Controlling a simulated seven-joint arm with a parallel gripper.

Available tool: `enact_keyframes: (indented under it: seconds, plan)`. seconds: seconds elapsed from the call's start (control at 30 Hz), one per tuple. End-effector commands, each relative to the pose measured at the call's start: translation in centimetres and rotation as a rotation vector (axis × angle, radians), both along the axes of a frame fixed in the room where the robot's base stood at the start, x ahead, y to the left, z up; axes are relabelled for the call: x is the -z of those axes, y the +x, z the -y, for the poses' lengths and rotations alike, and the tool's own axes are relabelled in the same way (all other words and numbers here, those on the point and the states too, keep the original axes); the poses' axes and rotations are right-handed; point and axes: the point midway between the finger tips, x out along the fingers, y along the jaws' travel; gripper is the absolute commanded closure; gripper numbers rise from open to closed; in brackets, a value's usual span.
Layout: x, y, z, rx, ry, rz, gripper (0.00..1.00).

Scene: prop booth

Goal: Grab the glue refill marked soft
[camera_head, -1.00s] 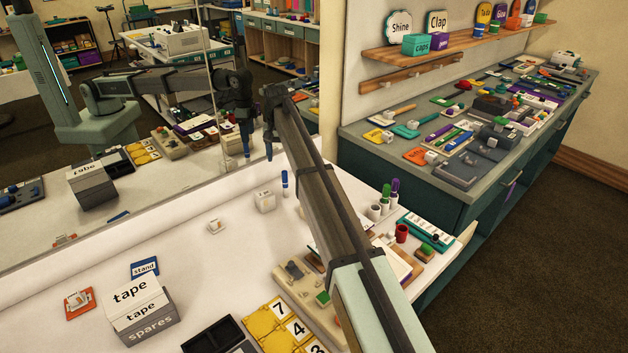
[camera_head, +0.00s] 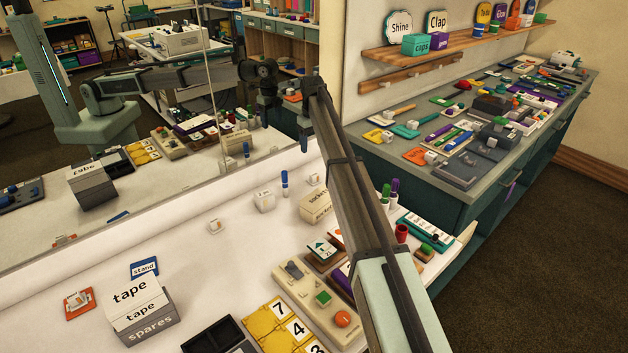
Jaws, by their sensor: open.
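No label reading "soft" is legible, so I cannot tell which thing is the glue refill. A blue stick (camera_head: 285,184) stands upright on the white table, left of my forearm. A small white block (camera_head: 264,200) lies beside it, and another (camera_head: 214,226) lies further left. My gripper (camera_head: 303,148) is open, seen small and dark, pointing down above the far part of the table. It looks empty. My forearm hides part of the table's right side.
A mirror (camera_head: 110,190) behind the table repeats the arm and objects. A beige lettered box (camera_head: 318,206), a board with a green square and orange knob (camera_head: 342,319), and tape boxes (camera_head: 135,300) stand on the table. Its left-middle is mostly clear. A crowded counter (camera_head: 420,135) lies right.

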Motion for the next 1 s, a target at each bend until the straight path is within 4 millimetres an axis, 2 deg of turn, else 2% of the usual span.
enact_keyframes:
  seconds: [0.27, 0.7, 1.0]
  plan:
    - [1.4, 0.0, 0.0, -0.037, -0.001, -0.001, 0.36]
    - [8.1, -0.1, 0.1, -0.035, 0.000, -0.001, 0.36]
    - [9.7, -0.1, 0.3, -0.035, 0.000, 0.000, 0.36]
